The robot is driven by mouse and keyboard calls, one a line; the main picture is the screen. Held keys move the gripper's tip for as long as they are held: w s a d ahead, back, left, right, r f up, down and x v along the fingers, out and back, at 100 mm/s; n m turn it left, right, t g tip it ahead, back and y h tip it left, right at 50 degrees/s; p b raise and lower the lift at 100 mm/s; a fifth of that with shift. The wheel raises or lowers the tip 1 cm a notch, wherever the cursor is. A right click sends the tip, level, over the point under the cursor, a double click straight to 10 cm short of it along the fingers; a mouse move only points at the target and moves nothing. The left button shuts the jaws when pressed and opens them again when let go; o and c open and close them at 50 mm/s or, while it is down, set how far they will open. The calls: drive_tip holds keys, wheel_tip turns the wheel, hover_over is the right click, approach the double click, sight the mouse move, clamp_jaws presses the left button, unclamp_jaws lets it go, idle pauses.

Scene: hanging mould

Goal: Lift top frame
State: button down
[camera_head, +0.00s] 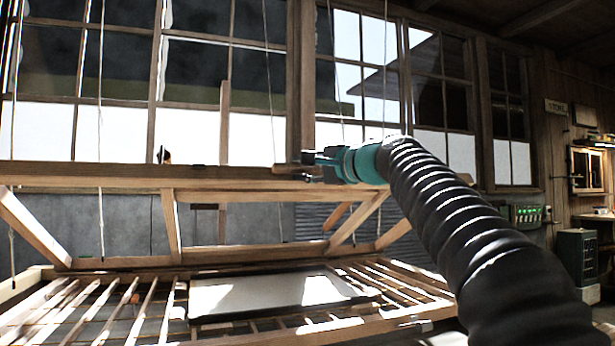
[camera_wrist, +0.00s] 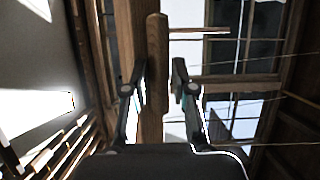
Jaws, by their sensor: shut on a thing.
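The wooden top frame (camera_head: 120,175) stands tilted up in the head view. Its near beam is high, and its slanted side bars run down to a lower bar near the slatted lower frame (camera_head: 125,310). My gripper (camera_head: 308,166) is at the near beam, right of the middle. In the wrist view, my gripper (camera_wrist: 158,80) has its two fingers on either side of a rounded wooden handle (camera_wrist: 157,50) and is shut on it. The exact finger contact is partly dark there.
A pale flat panel (camera_head: 270,293) lies on the slats of the lower frame. Several thin cords (camera_head: 100,110) hang from above around the frame. Large windows (camera_head: 230,85) stand behind. A dark cabinet (camera_head: 577,258) stands at the right, well away from the frames.

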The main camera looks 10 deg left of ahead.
drive_tip(key=shift+w, duration=0.1)
idle(0.3)
drive_tip(key=c, duration=1.1)
unclamp_jaws()
drive_tip(key=v, duration=1.2)
